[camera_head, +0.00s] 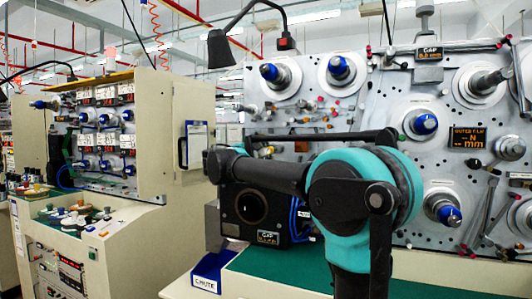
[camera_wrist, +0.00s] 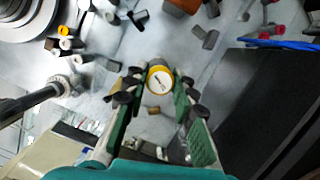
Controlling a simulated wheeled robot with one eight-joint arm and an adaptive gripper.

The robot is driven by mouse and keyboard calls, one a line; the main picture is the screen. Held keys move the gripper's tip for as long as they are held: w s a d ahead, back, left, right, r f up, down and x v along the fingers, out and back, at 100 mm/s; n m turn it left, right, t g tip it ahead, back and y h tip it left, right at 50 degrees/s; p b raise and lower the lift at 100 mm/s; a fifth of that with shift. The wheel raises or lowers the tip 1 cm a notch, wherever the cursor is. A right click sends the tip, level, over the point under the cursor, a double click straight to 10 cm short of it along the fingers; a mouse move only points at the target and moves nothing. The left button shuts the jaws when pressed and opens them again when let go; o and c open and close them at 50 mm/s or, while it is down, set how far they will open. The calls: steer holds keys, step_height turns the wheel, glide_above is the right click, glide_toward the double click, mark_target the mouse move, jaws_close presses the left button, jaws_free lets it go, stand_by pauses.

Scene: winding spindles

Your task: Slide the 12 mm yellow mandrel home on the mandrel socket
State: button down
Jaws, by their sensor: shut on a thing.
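The yellow mandrel (camera_wrist: 160,79) shows end-on in the wrist view, with a yellow rim and a white face bearing small dark marks. My gripper (camera_wrist: 157,82) is shut on it, one finger on each side. The mandrel hides whatever lies directly behind it. Its tip and any contact with a socket cannot be seen. I cannot tell which fitting is the mandrel socket. In the head view my teal arm stands in front of the machine panel, and the gripper and mandrel do not show there.
In the wrist view the grey panel carries several small pegs, a large round disc (camera_wrist: 28,14) at upper left and a dark box (camera_wrist: 262,105) at right. The head view shows blue-capped spindles (camera_head: 424,124), a black box (camera_head: 254,208) and a blue-edged bin (camera_head: 208,272).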

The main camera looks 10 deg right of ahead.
steer(key=shift+w+d, duration=0.2)
steer(key=shift+w, duration=0.1)
steer(key=c, duration=1.2)
jaws_free()
steer(key=shift+o, duration=0.2)
steer(key=r+v, duration=0.1)
steer(key=v, duration=1.1)
steer(key=shift+f, duration=0.45)
steer(key=shift+s+a, duration=0.1)
